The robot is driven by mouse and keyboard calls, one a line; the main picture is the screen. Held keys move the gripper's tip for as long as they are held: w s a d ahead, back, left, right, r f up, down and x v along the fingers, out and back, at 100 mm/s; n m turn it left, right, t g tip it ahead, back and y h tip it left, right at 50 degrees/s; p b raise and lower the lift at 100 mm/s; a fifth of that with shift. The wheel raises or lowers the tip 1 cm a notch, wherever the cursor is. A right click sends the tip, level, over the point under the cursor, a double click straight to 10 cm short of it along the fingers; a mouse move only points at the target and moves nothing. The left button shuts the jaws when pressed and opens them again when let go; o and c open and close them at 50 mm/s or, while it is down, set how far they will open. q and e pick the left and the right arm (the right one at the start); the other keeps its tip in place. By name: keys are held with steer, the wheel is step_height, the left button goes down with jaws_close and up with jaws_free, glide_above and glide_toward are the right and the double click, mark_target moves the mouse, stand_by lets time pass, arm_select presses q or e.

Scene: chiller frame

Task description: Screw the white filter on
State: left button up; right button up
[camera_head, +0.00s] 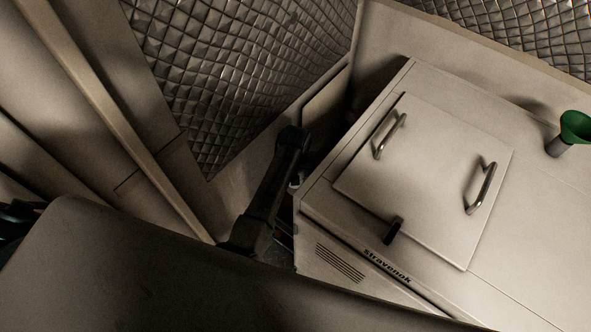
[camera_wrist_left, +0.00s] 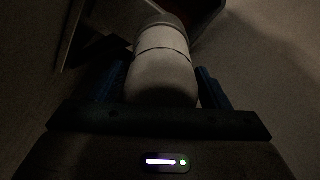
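The white filter (camera_wrist_left: 163,65) is a pale rounded cylinder with a seam around it, in the middle of the left wrist view. My left gripper (camera_wrist_left: 164,88) has one blue finger on each side of it, close against its sides, and appears shut on it. The filter's far end points toward a dark opening with a reddish-brown inside (camera_wrist_left: 200,12); whether it touches anything there is too dark to tell. In the head view a dark arm of mine reaches down beside the white chiller (camera_head: 330,235); the gripper's fingers are hidden there. My right gripper is not in view.
The chiller's lid (camera_head: 430,165) is closed, with two metal handles (camera_head: 481,188) and a black latch (camera_head: 394,229). A green funnel (camera_head: 575,127) stands at the right. A quilted wall (camera_head: 225,70) and the chiller's side leave a narrow, dark gap around my arm.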

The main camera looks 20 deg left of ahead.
arm_select(q)
steer(key=shift+o, duration=0.7)
steer(key=shift+r, duration=0.1)
